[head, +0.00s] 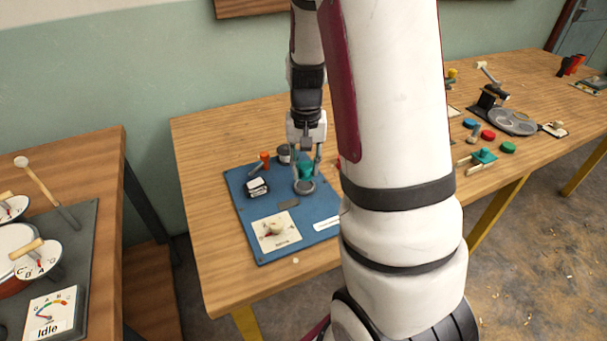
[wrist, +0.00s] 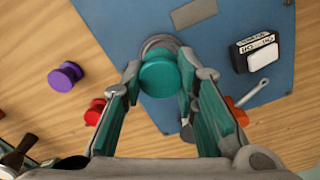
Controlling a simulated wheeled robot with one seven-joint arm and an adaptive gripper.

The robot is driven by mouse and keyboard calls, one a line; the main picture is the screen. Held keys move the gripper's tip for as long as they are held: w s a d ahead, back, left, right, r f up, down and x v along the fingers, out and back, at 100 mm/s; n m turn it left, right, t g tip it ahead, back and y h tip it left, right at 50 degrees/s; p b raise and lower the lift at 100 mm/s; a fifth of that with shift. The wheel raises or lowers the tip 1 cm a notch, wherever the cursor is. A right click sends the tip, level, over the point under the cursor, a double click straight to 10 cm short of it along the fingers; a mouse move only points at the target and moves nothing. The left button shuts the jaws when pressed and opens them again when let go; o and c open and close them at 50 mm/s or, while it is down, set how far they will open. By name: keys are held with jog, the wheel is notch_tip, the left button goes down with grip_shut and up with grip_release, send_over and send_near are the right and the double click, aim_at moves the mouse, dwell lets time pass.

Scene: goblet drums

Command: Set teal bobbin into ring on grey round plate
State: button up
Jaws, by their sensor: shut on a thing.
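The teal bobbin (wrist: 160,76) is between the fingertips of my gripper (wrist: 160,82), which is shut on it. In the head view the bobbin (head: 306,172) is upright, directly over or at the ring on the grey round plate (head: 304,188). In the wrist view the grey plate (wrist: 158,43) shows partly behind the bobbin. The bobbin hides most of the ring, and I cannot tell whether its lower end is inside. My gripper (head: 306,165) points down in the head view.
The plate is on a blue board (head: 262,208). A black-and-white box (head: 257,187), an orange piece (head: 264,158) and a card (head: 262,238) are on the board. In the wrist view a purple spool (wrist: 65,77) and a red spool (wrist: 95,112) stand on the wooden table.

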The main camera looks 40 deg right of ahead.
aim_at(305, 175)
jog(key=shift+w+d+f, duration=0.15)
jog(key=shift+w+d, duration=0.1)
jog(key=shift+w, duration=0.2)
jog(key=shift+f, duration=1.65)
jog(key=shift+b, duration=0.3)
jog(key=shift+f, duration=0.3)
jog(key=o, duration=0.8)
jog(key=shift+o, duration=0.2)
